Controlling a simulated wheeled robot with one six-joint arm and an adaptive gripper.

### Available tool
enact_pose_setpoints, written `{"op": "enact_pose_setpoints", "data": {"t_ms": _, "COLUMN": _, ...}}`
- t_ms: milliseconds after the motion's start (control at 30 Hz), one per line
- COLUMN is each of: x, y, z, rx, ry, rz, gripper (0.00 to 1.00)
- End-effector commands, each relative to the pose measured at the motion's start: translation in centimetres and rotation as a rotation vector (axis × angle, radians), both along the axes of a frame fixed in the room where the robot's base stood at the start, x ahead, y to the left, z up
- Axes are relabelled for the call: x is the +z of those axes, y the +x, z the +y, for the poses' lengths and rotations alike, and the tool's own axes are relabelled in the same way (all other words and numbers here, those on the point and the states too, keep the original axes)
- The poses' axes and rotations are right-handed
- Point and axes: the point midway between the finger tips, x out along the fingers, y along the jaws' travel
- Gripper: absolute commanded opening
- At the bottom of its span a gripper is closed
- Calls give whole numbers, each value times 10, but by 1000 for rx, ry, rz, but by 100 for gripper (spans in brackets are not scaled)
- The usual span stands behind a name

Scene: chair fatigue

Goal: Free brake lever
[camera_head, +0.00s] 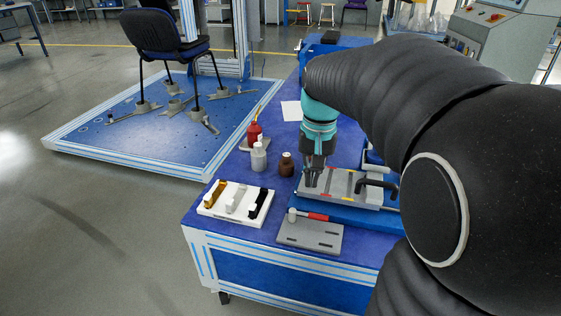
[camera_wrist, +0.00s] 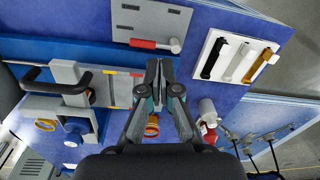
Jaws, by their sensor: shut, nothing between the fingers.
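My gripper (camera_head: 313,178) points down at the left end of a grey fixture plate (camera_head: 340,190) on the blue workbench. Its fingers are together and empty; the wrist view shows them too (camera_wrist: 159,66). I cannot tell if they touch the plate. A black bent handle (camera_head: 378,185) stands at the plate's right end, apart from my gripper; in the wrist view it is at the left (camera_wrist: 52,86). In front lies a separate grey slotted plate (camera_head: 310,238) with a short red-gripped lever (camera_head: 316,217). Which lever is the brake lever is not clear.
A white tray (camera_head: 212,211) holds orange, white and black handles. A chair (camera_head: 165,38) stands on the blue platform (camera_head: 150,132) beyond.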

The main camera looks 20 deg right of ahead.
Motion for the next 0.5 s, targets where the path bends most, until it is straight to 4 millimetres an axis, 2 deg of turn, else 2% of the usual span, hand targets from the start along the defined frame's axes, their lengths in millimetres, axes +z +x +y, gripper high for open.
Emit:
{"op": "enact_pose_setpoints", "data": {"t_ms": 33, "x": -7, "y": 13, "z": -10, "rx": -30, "ry": 12, "rz": 37, "gripper": 0}}
{"op": "enact_pose_setpoints", "data": {"t_ms": 200, "x": -28, "y": 46, "z": -41, "rx": -118, "ry": 48, "rz": 141, "gripper": 0}}
{"op": "enact_pose_setpoints", "data": {"t_ms": 333, "x": -43, "y": 62, "z": -60, "rx": -166, "ry": 71, "rz": 201, "gripper": 0}}
{"op": "enact_pose_setpoints", "data": {"t_ms": 500, "x": -54, "y": 72, "z": -73, "rx": -202, "ry": 86, "rz": 240, "gripper": 0}}
